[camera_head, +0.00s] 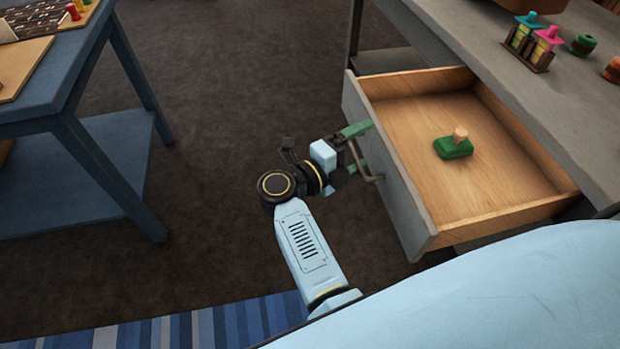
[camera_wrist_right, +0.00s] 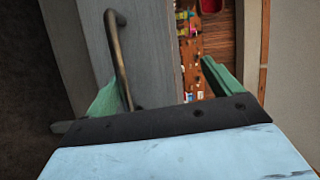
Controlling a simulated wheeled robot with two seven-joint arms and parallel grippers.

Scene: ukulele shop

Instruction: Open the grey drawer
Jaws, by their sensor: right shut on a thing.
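The grey drawer (camera_head: 395,180) is pulled out of the grey table, its wooden inside showing. Its metal bar handle (camera_head: 364,160) is on the front panel and also shows in the right wrist view (camera_wrist_right: 118,55). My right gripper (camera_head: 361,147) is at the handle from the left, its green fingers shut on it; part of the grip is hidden. In the right wrist view the grey front panel (camera_wrist_right: 150,60) lies between the fingers. A green block with a wooden knob (camera_head: 453,147) lies in the drawer. My left gripper is not in view.
The grey tabletop (camera_head: 470,40) above holds small bottles in a rack (camera_head: 530,42) and small round items (camera_head: 583,44). A blue table (camera_head: 70,95) stands at the left. The dark floor between is clear, with a striped blue rug (camera_head: 200,325) in front.

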